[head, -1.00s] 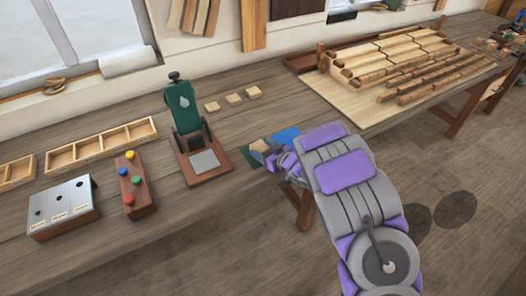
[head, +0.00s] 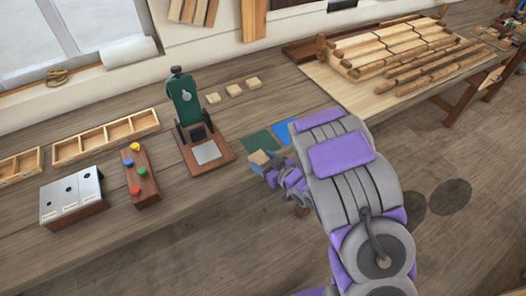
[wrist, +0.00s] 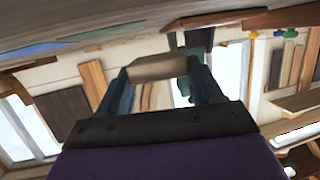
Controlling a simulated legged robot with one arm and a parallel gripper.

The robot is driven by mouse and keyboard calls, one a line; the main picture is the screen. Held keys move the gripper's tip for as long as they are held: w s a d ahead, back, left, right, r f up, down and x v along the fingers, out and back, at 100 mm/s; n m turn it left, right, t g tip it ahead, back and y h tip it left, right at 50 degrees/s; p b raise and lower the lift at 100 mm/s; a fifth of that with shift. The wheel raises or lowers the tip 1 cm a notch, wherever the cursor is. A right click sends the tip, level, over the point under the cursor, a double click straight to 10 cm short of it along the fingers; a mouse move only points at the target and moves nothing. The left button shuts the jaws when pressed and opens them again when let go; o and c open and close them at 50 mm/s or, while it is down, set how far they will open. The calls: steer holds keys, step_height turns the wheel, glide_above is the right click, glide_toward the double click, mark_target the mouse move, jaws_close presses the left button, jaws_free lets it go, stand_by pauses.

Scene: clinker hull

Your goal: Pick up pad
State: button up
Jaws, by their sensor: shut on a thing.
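My gripper (head: 260,164) is shut on a small tan wooden pad (head: 259,157) at the front edge of the bench. In the wrist view the pad (wrist: 157,68) sits between the two blue-grey fingertips. Beyond it on the bench lie a dark green mat (head: 262,141) and a blue mat (head: 286,130), the blue one partly hidden by my arm.
A green press (head: 184,100) on a wooden base stands left of my gripper. Further left are a block with coloured knobs (head: 139,177), a metal-topped box (head: 73,200) and divided trays (head: 105,137). Planked wooden work (head: 400,50) lies right.

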steer(key=shift+s+r+p, duration=0.4)
steer(key=shift+s+p, duration=0.35)
steer(key=shift+p, duration=0.15)
steer(key=s+p, duration=0.1)
steer(key=p, duration=0.1)
steer(key=s+p, duration=0.1)
steer(key=p, duration=0.2)
steer(key=shift+s+d+f, duration=0.1)
steer(key=shift+s+d, duration=0.05)
steer(key=shift+s, duration=0.15)
